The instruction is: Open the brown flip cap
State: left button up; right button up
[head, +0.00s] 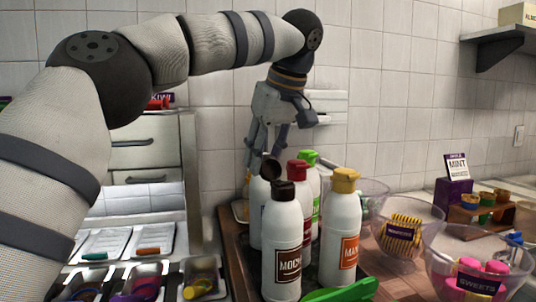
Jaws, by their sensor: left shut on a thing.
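A white bottle with a brown MOCHA label (289,262) stands upright at the front of a group of bottles, with a dark brown cap (284,190) on top. A second dark brown cap piece (271,168) shows just above and to its left, in front of or on a white bottle (256,210) behind; I cannot tell which bottle it belongs to. My left gripper (264,150) points down from above, its fingers at this rear brown piece and shut on it, as far as I can see. The fingertips are partly hidden. My right gripper is not in view.
Bottles with red (298,168), green (308,157) and yellow (345,180) caps stand close by. A green object (342,291) lies in front. Clear bowls of sweets (478,276) are at right, topping trays (203,278) at left. A tiled wall is behind.

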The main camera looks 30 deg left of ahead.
aim_at(270, 161)
pick_arm(q)
jog(key=shift+w+a+f+h, duration=0.1)
jog(key=shift+f+h, duration=0.3)
jog(key=shift+g, duration=0.3)
jog(key=o, duration=1.2)
jog(key=shift+r, duration=0.1)
jog(key=v, duration=0.4)
jog(key=shift+r, duration=0.35)
jog(key=s+d, duration=0.1)
jog(key=d, duration=0.2)
jog(key=s+d, duration=0.2)
jog(key=d, duration=0.2)
jog(key=s+d, duration=0.1)
jog(key=d, duration=0.3)
jog(key=shift+s+d+r, duration=0.1)
jog(key=shift+s+d, duration=0.1)
